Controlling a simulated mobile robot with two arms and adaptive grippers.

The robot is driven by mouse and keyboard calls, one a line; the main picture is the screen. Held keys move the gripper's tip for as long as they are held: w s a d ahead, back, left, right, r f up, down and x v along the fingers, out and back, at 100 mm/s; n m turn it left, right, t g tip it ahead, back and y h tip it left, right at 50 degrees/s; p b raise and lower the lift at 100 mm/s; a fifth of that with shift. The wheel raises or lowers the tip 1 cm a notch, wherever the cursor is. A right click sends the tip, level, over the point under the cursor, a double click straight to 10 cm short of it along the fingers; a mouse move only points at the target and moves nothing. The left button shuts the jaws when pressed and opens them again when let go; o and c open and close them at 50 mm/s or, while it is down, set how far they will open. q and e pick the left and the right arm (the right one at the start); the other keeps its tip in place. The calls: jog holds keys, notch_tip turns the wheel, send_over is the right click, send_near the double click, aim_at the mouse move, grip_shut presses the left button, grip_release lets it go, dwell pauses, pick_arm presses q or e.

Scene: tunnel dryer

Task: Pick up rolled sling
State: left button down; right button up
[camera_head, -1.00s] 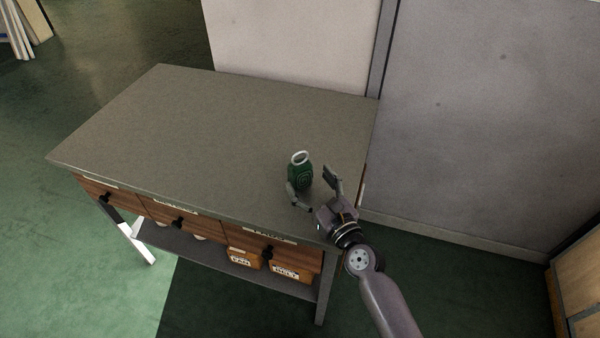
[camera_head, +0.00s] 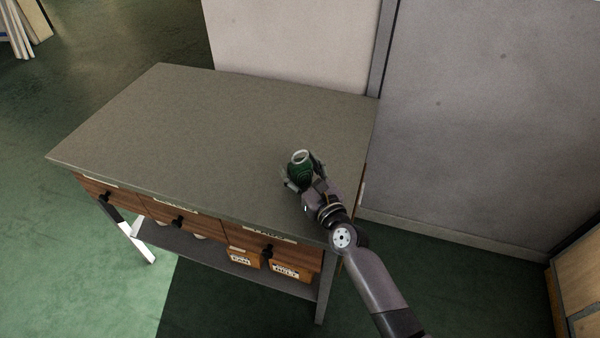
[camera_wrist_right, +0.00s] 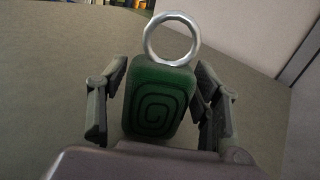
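The rolled sling (camera_head: 299,172) is a dark green roll with a pale metal ring on top. It stands upright near the front right of the grey workbench (camera_head: 200,120). In the right wrist view the sling (camera_wrist_right: 158,98) shows a spiral pattern on its near end, with the ring above it. My right gripper (camera_head: 303,173) is around the sling, one finger on each side. In the right wrist view the fingers of the right gripper (camera_wrist_right: 158,100) are open, with a gap at the left and the right finger very close to the sling. My left gripper is not in view.
The bench top is otherwise clear. Wooden drawers with black knobs (camera_head: 178,222) run along its front, and labelled boxes (camera_head: 290,271) sit on the shelf below. A grey wall panel (camera_head: 480,110) stands behind and to the right.

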jog(key=shift+r, duration=0.1)
jog(key=c, duration=1.2)
